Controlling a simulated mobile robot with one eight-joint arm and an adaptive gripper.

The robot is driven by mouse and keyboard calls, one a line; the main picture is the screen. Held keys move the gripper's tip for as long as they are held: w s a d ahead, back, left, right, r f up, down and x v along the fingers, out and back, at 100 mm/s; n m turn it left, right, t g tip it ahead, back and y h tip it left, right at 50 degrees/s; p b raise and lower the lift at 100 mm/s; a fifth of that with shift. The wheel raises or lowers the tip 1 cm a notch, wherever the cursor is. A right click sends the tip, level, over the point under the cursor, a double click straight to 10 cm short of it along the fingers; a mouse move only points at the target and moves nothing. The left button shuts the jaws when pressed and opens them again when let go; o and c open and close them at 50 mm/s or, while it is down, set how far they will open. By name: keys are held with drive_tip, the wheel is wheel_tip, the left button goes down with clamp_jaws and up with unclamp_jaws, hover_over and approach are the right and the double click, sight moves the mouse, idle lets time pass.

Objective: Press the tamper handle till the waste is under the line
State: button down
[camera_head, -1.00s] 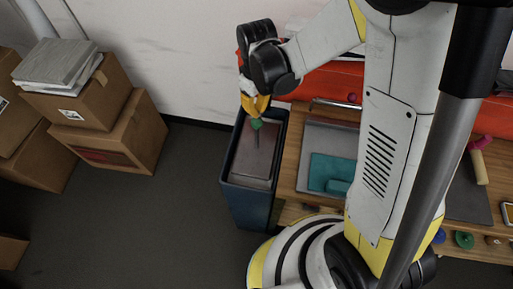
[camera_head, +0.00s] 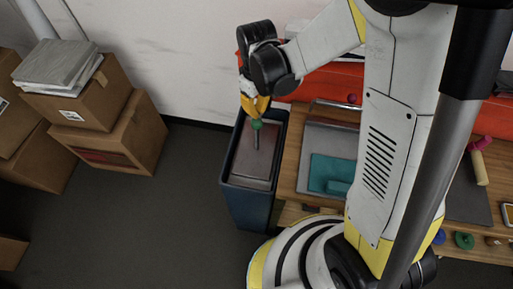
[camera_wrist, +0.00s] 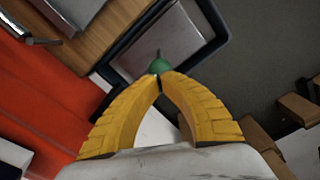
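The tamper has a round green knob (camera_head: 257,124) on a thin metal rod, rising from a flat grey-brown plate (camera_head: 252,165) inside a tall dark blue bin (camera_head: 247,204). My gripper (camera_head: 256,114) points down at the knob from above. In the wrist view my gripper's yellow fingertips (camera_wrist: 162,77) come together right at the green knob (camera_wrist: 158,66), which shows just beyond them. The fingers look shut, with the knob at their tips rather than between them. I cannot tell if they touch it. The waste under the plate and any line are hidden.
A wooden bench (camera_head: 285,182) stands right of the bin, with a grey tray (camera_head: 305,150) and a teal item (camera_head: 328,173) on it. Cardboard boxes (camera_head: 128,140) are stacked at the left. A white wall rises behind. The dark floor (camera_head: 130,225) at left is clear.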

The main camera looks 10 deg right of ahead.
sight(257, 132)
drive_tip(key=shift+f, duration=0.1)
drive_tip(key=shift+f+b, duration=5.25)
drive_tip(key=shift+f, duration=0.55)
drive_tip(key=shift+r+p, duration=5.05)
drive_tip(key=shift+r, duration=2.05)
drive_tip(key=s+d+r+m+t+b, duration=0.3)
drive_tip(key=s+d+b, duration=0.1)
drive_tip(key=s+d, duration=0.1)
drive_tip(key=s+d+r+m+t+b, duration=0.3)
drive_tip(key=s+d+m+t+b, duration=0.1)
drive_tip(key=s, duration=0.3)
drive_tip(key=shift+d+m+b, duration=0.3)
drive_tip(key=shift+d+b, duration=0.05)
drive_tip(key=shift+b, duration=0.3)
